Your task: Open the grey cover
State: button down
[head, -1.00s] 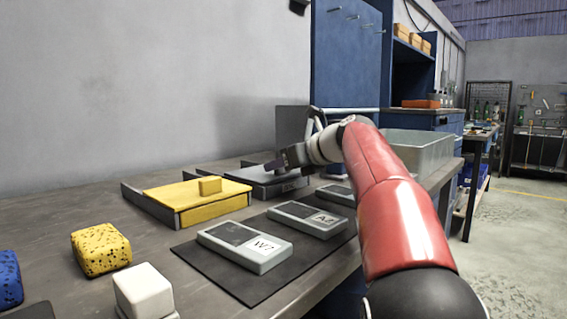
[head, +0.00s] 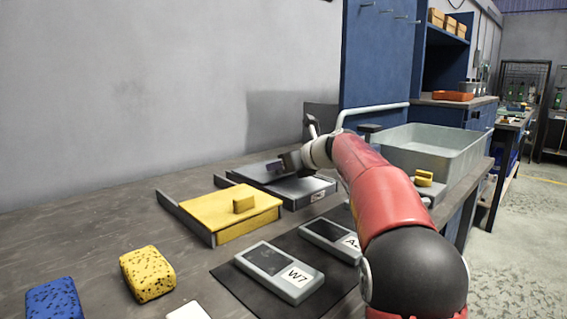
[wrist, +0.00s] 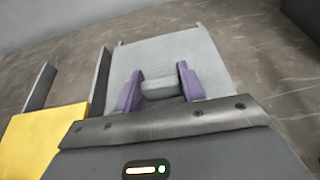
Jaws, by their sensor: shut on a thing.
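The grey cover (head: 262,172) is a flat plate on the grey box (head: 318,197), behind the yellow box. It sits back along its rails towards the wall, and a dark part of the box top shows in front of it. My gripper (head: 288,163) is over the cover. In the wrist view, the purple fingers of my gripper (wrist: 159,88) are closed on both sides of the cover's small grey handle (wrist: 160,90). The cover (wrist: 205,50) stretches out beyond the fingers. My gripper hides part of the box in both views.
The yellow box (head: 235,222) with its yellow handle stands close on the left. Grey devices, one marked W7 (head: 280,273), lie on a dark mat in front. A grey bin (head: 430,150) is on the right. Yellow (head: 148,272) and blue (head: 52,300) blocks lie at front left.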

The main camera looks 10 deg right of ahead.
jog(key=c, duration=0.8)
grip_release()
jog(key=shift+c, duration=0.2)
jog(key=shift+v, duration=3.9)
